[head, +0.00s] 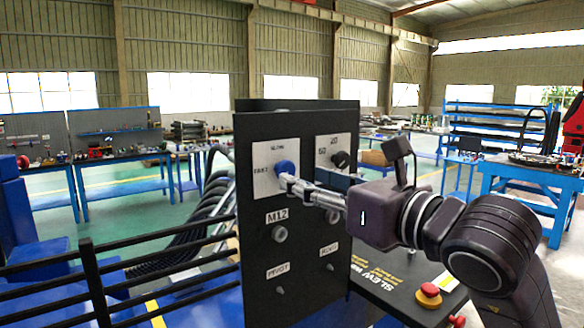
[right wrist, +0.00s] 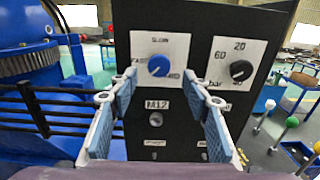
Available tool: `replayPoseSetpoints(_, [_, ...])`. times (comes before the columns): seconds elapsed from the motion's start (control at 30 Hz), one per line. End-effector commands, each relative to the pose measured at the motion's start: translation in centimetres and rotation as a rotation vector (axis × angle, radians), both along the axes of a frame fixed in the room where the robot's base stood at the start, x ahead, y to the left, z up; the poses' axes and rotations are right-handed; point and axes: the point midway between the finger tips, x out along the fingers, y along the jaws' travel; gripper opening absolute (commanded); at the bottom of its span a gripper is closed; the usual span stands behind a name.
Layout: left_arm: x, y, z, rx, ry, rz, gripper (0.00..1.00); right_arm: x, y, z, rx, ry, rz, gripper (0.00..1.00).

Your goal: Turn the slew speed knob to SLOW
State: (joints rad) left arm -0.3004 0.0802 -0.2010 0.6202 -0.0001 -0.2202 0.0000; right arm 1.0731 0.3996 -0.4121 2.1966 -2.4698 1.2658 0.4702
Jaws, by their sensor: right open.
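The blue slew speed knob (head: 286,167) is on a white label plate (head: 262,182) on the upper left of the black control panel (head: 252,290). In the right wrist view the blue knob (right wrist: 158,66) shows whole; SLOW is printed above it, FAST at its left, and a smaller word at its right. A pale mark is on the knob, but its direction is too small to tell surely. My right gripper (right wrist: 158,98) is open, its two fingers left and right of the knob and slightly below it in the picture. In the head view the right gripper (head: 287,182) overlaps the knob's lower edge; contact cannot be told.
A black dial (head: 340,159) sits right of the blue knob, also seen in the right wrist view (right wrist: 241,70). Below are the M12 fitting (head: 279,233) and small switches. A red button (head: 430,290) is at the lower right. A black railing (head: 95,280) stands left.

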Motion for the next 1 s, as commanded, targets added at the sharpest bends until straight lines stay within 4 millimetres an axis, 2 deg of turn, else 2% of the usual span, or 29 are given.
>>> replayPoseSetpoints(0.03, [0.0,0.0,1.0,0.0,0.0,0.0,0.4,0.8,0.6,0.5,0.001,0.003,0.002,0.44])
replayPoseSetpoints(0.3, [0.1,0.0,2.7,0.001,-0.001,0.001,0.4,3.6,2.7,0.3,0.001,0.001,0.003,0.44])
replayPoseSetpoints(0.67, [0.1,0.0,2.7,0.001,-0.001,0.001,0.4,4.1,3.1,0.0,0.001,-0.001,0.003,0.44])
replayPoseSetpoints(1.0, [0.1,0.1,2.8,0.001,-0.001,0.002,0.4,4.0,3.0,0.0,0.001,-0.001,0.003,0.07])
